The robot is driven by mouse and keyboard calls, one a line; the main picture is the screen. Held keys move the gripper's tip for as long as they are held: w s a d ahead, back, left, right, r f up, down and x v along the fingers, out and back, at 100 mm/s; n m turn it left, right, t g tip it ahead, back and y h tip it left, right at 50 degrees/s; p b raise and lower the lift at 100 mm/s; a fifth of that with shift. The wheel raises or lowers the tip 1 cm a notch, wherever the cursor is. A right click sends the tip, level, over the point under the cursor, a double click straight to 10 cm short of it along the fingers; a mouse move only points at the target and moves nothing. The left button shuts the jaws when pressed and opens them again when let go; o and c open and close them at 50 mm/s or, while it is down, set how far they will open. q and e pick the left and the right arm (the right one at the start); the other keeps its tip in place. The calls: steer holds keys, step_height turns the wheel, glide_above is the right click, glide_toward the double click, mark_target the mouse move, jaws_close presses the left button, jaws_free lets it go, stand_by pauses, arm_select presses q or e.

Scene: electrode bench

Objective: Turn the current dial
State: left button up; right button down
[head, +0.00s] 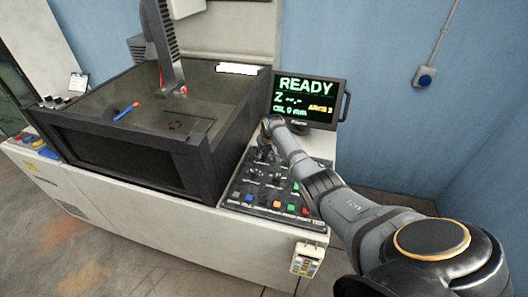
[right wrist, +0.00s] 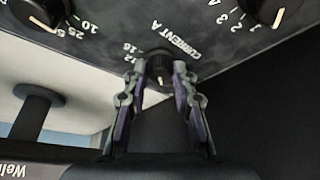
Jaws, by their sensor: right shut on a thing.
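The current dial (right wrist: 159,64) is a small black knob with a white pointer mark, below the "CURRENT A" label in the right wrist view. The numbers 12 and 16 show to its left. My right gripper (right wrist: 158,82) has a finger on each side of the dial and is shut on it. In the head view my right gripper (head: 264,150) is at the back of the dark control panel (head: 236,189), and the dial is too small to make out there. My left gripper is not in view.
Other black dials stand nearby: one at the top left (right wrist: 42,12) and one at the top right (right wrist: 270,10) of the wrist view. A monitor (head: 308,100) reading READY stands behind the panel. A dark-walled tank (head: 130,160) is to the left. A pendant (head: 306,260) hangs in front.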

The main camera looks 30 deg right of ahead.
steer(key=shift+r, duration=0.1)
stand_by(0.3)
steer(key=c, duration=1.1)
jaws_free()
steer(key=v, duration=1.2)
steer(key=shift+a, duration=0.1)
